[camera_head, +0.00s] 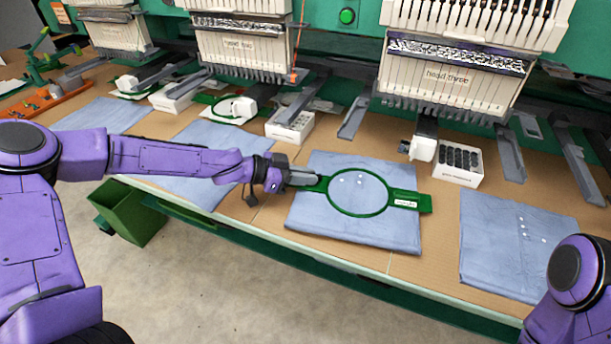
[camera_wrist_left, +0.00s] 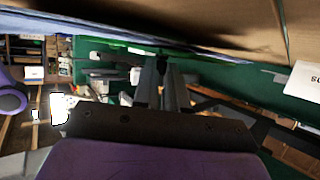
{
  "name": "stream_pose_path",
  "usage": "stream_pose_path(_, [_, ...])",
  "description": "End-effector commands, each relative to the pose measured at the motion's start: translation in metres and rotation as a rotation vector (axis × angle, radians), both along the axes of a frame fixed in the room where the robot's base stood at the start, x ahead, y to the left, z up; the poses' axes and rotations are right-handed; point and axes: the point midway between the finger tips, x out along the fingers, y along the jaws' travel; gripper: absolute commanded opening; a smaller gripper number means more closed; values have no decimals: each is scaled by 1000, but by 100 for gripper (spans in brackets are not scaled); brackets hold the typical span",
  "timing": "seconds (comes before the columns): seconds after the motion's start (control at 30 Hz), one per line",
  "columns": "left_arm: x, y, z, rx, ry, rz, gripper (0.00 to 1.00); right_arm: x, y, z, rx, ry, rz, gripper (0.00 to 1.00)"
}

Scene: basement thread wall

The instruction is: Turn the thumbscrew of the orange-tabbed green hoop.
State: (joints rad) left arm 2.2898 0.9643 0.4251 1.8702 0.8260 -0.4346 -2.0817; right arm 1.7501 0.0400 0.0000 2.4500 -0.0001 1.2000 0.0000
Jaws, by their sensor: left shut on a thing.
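A green hoop (camera_head: 331,206) lies on a folded blue cloth (camera_head: 400,238) below head three, with a flat green tab (camera_head: 410,201) carrying a white label on its right side. I cannot make out an orange tab or a thumbscrew on it. My left gripper (camera_head: 303,179) reaches in from the left and is shut at the hoop's left end, hiding that part. In the left wrist view, its grey fingers (camera_wrist_left: 162,72) show upright, but what lies between them is too dark to tell. My right gripper is out of view.
More green hoops rest near the other heads (camera_head: 240,46). White boxes (camera_head: 289,127) and (camera_head: 458,164) stand behind the cloth. Other blue cloths (camera_head: 505,245) lie to either side. A green bin (camera_head: 128,212) hangs below the table's front edge. An orange rack (camera_head: 45,108) stands far left.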

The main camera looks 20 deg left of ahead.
Motion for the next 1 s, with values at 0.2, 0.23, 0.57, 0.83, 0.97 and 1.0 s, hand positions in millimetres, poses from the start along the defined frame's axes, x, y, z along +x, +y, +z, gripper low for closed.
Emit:
stream_pose_path(0.2, [0,0,0,0,-1,0,0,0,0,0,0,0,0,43])
stream_pose_path(0.23, [0,0,0,0,-1,0,0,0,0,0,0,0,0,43])
stream_pose_path(0.57, [0,0,0,0,-1,0,38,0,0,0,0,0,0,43])
stream_pose_path(0.83, [0,1,1,1,-1,0,38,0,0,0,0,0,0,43])
stream_pose_path(0.97, [-6,11,8,0,-5,2,38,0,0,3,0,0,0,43])
stream_pose_path(1.0, [-10,17,12,-2,-5,4,38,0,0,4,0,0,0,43])
